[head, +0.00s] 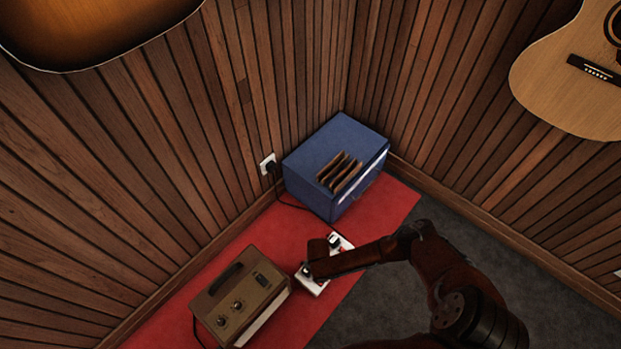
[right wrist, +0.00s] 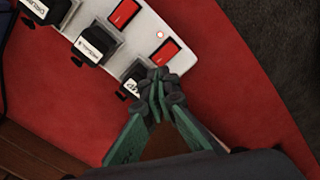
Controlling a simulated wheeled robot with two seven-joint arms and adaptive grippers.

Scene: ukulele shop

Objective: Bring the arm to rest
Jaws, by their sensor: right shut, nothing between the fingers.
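A white power strip (head: 341,242) lies on the red mat, partly hidden under my right arm in the head view. In the right wrist view the strip (right wrist: 150,22) shows red rocker switches (right wrist: 165,50) and several black plugs (right wrist: 97,42) with white labels. A small light (right wrist: 160,35) glows beside the switch at its right end. My right gripper (right wrist: 160,82) is shut and empty, its fingertips over the strip's edge by the end plug and switch. I cannot tell whether they touch it. My left gripper is not in view.
A brown amplifier (head: 240,296) stands left of the strip. A blue box (head: 318,160) with brown slats on top stands in the corner, near a wall socket (head: 268,163). Guitars (head: 575,80) hang on the wood walls. Grey carpet (head: 400,290) is open on the right.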

